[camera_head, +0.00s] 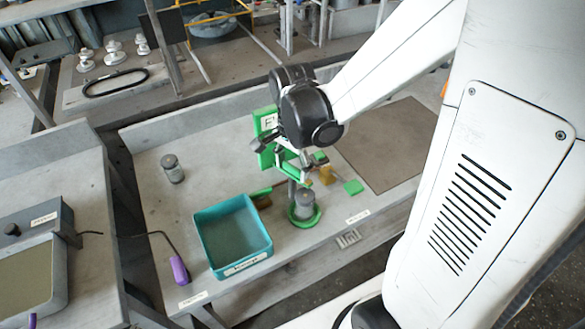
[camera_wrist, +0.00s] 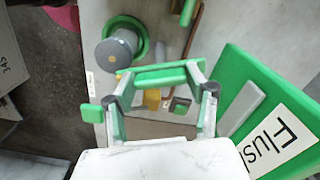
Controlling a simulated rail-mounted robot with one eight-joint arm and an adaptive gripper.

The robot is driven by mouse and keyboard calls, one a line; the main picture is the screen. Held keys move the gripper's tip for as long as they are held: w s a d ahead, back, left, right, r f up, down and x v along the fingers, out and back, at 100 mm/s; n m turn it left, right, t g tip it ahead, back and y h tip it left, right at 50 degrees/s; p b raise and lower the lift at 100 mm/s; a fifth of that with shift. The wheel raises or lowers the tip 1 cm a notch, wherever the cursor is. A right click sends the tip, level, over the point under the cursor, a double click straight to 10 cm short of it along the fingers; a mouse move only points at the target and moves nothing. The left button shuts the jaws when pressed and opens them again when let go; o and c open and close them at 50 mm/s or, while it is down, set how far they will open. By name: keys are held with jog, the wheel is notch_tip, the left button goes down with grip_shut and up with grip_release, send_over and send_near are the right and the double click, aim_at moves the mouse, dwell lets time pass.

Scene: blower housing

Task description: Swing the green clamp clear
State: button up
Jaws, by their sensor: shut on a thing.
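The green clamp (camera_wrist: 160,76) shows as a green bar lying across between my fingertips in the wrist view. My gripper (camera_wrist: 160,88) is shut on it. In the head view my gripper (camera_head: 294,160) reaches down over the bench, behind a grey cylinder, and the clamp (camera_head: 296,172) is partly hidden by its fingers. The grey cylinder (camera_head: 304,204) stands upright in a green ring holder (camera_head: 308,222). In the wrist view the cylinder (camera_wrist: 113,54) and ring are at the upper left, apart from the bar in the picture.
A green labelled board (camera_head: 264,155) stands close behind my gripper; it fills the right of the wrist view (camera_wrist: 232,70). A teal bin (camera_head: 234,272) is at front left. Small yellow (camera_head: 327,175) and green blocks (camera_head: 354,187) lie to the right. A second cylinder (camera_head: 172,170) stands far left.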

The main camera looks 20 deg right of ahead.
jog(key=n+b, duration=0.2)
jog(key=n, duration=0.4)
jog(key=n+b, duration=0.1)
jog(key=n, duration=0.6)
jog(key=shift+b, duration=0.3)
dwell(0.4)
jog(key=o, duration=1.2)
jog(key=shift+c, duration=0.2)
notch_tip(320, 180, up, 12)
